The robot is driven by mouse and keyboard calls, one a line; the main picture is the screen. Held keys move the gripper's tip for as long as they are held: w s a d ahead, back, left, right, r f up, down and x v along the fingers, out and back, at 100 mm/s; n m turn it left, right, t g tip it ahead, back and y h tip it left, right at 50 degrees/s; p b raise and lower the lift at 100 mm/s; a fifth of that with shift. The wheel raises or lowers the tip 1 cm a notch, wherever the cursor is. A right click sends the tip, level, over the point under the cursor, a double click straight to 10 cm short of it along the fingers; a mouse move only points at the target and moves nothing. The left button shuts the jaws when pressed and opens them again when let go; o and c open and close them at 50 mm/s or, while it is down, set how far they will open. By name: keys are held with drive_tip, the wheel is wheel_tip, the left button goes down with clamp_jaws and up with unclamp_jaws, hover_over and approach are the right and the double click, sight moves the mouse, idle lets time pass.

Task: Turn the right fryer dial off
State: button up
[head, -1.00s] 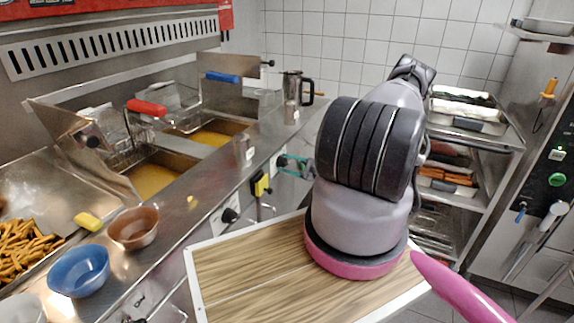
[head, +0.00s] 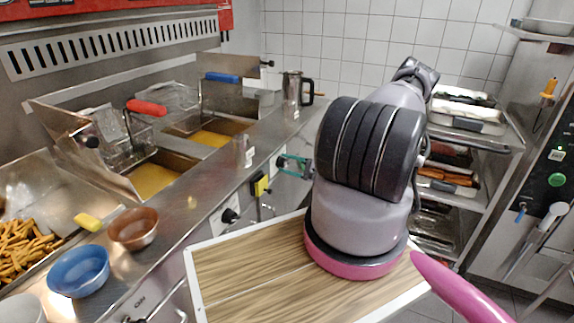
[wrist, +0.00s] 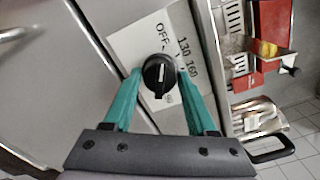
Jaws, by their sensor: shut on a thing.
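The right fryer dial (wrist: 153,68) is a round black knob with a white mark, on a white label plate (wrist: 125,44) on the steel front. "OFF" is printed just above the knob in the wrist view, with 130 and 160 to its right. The white mark stands roughly upright in that picture; I cannot tell which end is the pointer. My gripper (wrist: 157,82) has teal fingers on both sides of the knob and is shut on it. In the head view my gripper (head: 294,165) is at the fryer front, and it mostly hides this dial.
A second black dial (head: 230,215) sits left on the same front, beside a yellow-and-black switch (head: 261,186). Fryer baskets, a blue bowl (head: 79,271) and a brown bowl (head: 133,228) are above on the counter. A tray rack (head: 470,140) stands right.

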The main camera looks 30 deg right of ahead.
drive_tip(key=o, duration=1.4)
drive_tip(key=shift+c, duration=0.2)
drive_tip(key=v, duration=1.1)
drive_tip(key=a+r+n+g+h, duration=0.1)
drive_tip(key=a+r+n+g, duration=0.25)
drive_tip(key=r, duration=0.55)
drive_tip(key=a+r+n+g, duration=0.3)
drive_tip(key=a+r+g, duration=0.2)
drive_tip(key=r, duration=0.5)
drive_tip(key=a+r+n+g+h, duration=0.1)
drive_tip(key=a+r+n+g, duration=0.25)
drive_tip(key=r, duration=0.55)
drive_tip(key=s+a+r+n+t+h, duration=0.1)
drive_tip(key=s+a+r+t+h, duration=0.1)
drive_tip(key=s+a+r, duration=0.3)
drive_tip(key=s+a+r+n+t+h, duration=0.1)
drive_tip(key=s+a+r+t+h, duration=0.2)
drive_tip(key=s+r, duration=1)
wheel_tip(320, 180, up, 4)
drive_tip(key=shift+s+a+r+h, duration=0.2)
drive_tip(key=shift+s+a+h, duration=0.1)
drive_tip(key=shift+a+h, duration=0.8)
